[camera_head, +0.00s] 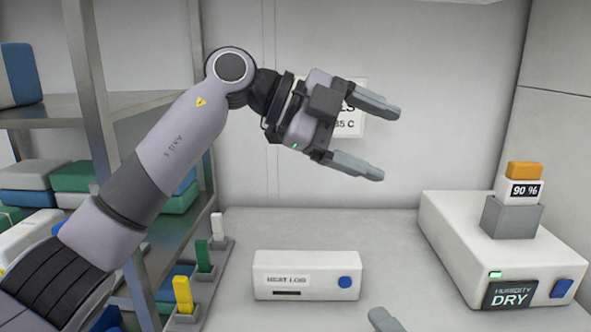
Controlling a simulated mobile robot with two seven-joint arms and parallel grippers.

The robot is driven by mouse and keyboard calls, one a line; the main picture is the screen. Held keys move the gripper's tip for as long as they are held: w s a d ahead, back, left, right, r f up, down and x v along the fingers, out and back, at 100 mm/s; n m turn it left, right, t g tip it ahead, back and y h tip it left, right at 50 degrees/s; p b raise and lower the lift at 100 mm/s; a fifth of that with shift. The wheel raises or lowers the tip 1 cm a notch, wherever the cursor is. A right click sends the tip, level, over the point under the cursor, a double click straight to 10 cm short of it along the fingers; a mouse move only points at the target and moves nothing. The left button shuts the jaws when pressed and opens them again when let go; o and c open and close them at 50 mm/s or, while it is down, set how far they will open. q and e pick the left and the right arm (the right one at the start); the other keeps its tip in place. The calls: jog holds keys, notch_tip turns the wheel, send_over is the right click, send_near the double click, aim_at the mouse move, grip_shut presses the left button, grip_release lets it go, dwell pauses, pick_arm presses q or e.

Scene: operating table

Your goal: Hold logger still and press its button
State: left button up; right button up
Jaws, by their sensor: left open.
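The logger (268,262) is a white box labelled HEAT LOG with a dark slot, standing on the grey table. Its round blue button (345,282) is on the right of its front face. My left gripper (390,145) is open and empty, raised well above the logger and a little to its right, with its fingers pointing right. A grey fingertip of my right gripper (385,320) shows at the bottom edge, below and right of the logger, apart from it. The rest of that gripper is out of view.
A white humidity device (456,243) with a DRY display and blue button stands at the right. A grey holder (510,217) on it carries a 90 % block. White, green and yellow sticks stand in a rack (214,268) left of the logger, beside a metal shelf (92,104).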

aim_at(305, 258)
pick_arm(q)
jog(key=w+a+f+n+y, duration=0.1)
jog(key=a+f+n+y, duration=0.2)
jog(key=f, duration=0.3)
jog(key=w+a+f+n+y, duration=0.2)
jog(key=a+f+n+y, duration=0.1)
jog(key=f, duration=0.4)
jog(key=w+a+f+n+y, duration=0.2)
jog(key=a+f+n, duration=0.1)
jog(key=f+n, duration=0.2)
jog(key=shift+a+f+g+y, duration=0.4)
jog(key=shift+f, duration=0.3)
jog(key=shift+x, duration=3.45)
jog(key=c, duration=1.3)
pick_arm(e)
grip_shut()
pick_arm(q)
jog(key=shift+w, duration=0.1)
pick_arm(e)
jog(key=shift+f, duration=0.1)
